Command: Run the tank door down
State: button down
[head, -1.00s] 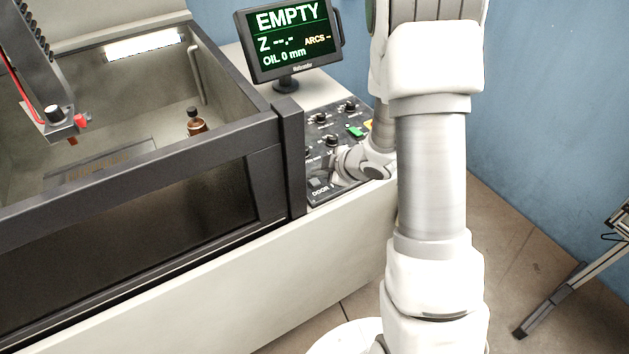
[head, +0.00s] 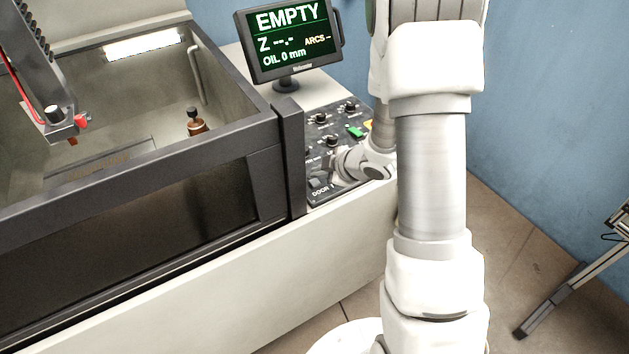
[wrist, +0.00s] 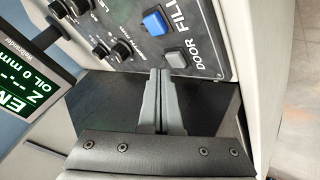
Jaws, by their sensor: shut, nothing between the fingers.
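The tank door (head: 268,188) is a dark-framed panel with a dark window across the front of the tank. It stands below the thick dark rim (head: 150,154). The control panel (head: 322,150) is to its right, with a DOOR label near its front end. In the wrist view, a grey DOOR button (wrist: 176,60) sits beside that label, next to the blue FILL button (wrist: 154,23). My gripper (wrist: 161,72) is shut and empty, its fingertips at the near edge of the grey button. I cannot tell whether they touch it. In the head view my wrist partly hides this spot.
A monitor (head: 290,38) reading EMPTY and OIL 0 mm stands behind the panel. A dark post (head: 291,155) rises between tank and panel. Inside the tank is a brown bottle (head: 196,122). Knobs (wrist: 122,50) line the panel.

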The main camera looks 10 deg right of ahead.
jog(key=shift+f, duration=0.1)
dwell(0.3)
jog(key=shift+f+b, duration=0.35)
jog(key=shift+b, duration=0.05)
